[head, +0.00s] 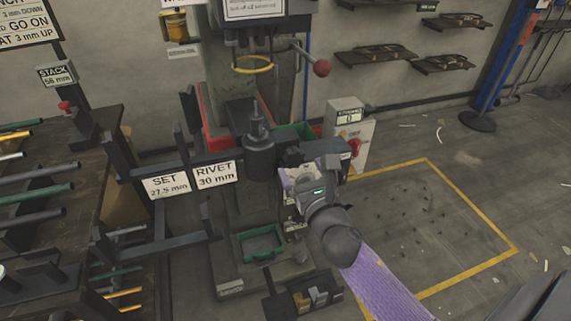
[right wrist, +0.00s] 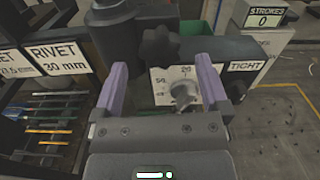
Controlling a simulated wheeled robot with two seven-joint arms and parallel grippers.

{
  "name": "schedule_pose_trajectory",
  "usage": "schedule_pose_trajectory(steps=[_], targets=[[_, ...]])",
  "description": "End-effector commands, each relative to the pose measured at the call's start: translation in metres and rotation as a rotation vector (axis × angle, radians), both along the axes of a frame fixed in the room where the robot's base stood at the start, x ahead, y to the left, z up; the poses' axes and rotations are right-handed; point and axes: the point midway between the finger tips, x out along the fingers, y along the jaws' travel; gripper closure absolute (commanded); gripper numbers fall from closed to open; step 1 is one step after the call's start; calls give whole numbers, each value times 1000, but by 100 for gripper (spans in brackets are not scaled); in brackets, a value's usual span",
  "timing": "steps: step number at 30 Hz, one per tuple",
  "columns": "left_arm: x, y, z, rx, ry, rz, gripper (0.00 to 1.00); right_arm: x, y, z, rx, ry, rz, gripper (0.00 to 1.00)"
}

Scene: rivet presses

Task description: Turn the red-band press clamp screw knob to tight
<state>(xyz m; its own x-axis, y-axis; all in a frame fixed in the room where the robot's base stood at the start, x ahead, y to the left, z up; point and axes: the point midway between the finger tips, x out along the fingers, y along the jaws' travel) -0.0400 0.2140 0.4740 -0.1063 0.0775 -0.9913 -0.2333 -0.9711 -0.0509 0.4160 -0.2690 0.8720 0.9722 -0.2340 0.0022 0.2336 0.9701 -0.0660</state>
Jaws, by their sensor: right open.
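The press (head: 225,75) stands at centre in the head view, with red (head: 209,125) showing low on its body. A black lobed knob (right wrist: 160,47) sits on its front bar in the right wrist view. Below it, a silver-grey knob (right wrist: 183,93) stands before a pale marked plate (right wrist: 160,80). A TIGHT label (right wrist: 246,66) is to the right of both. My right gripper (head: 303,172) is at the bar's right part. Its purple fingers (right wrist: 160,72) are open, one on each side of the knobs, with no grip visible. My left gripper is out of view.
SET (head: 166,185) and RIVET (head: 215,174) signs hang left of the knobs. A strokes counter box (head: 350,130) with a red knob stands to the right. A green tray (head: 260,243) sits below, and a rod rack (head: 50,190) is at left.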

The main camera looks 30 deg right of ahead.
Motion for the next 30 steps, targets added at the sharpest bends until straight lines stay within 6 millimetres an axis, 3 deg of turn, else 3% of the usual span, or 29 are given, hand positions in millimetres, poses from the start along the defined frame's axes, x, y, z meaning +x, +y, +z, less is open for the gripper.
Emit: schedule_pose_trajectory(steps=[6,17,30], targets=[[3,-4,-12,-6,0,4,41,35,-8,-3,2,2,1,5],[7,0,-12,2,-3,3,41,42,-10,-1,6,2,1,7],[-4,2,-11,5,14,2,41,41,-9,-2,6,3,1,99]])
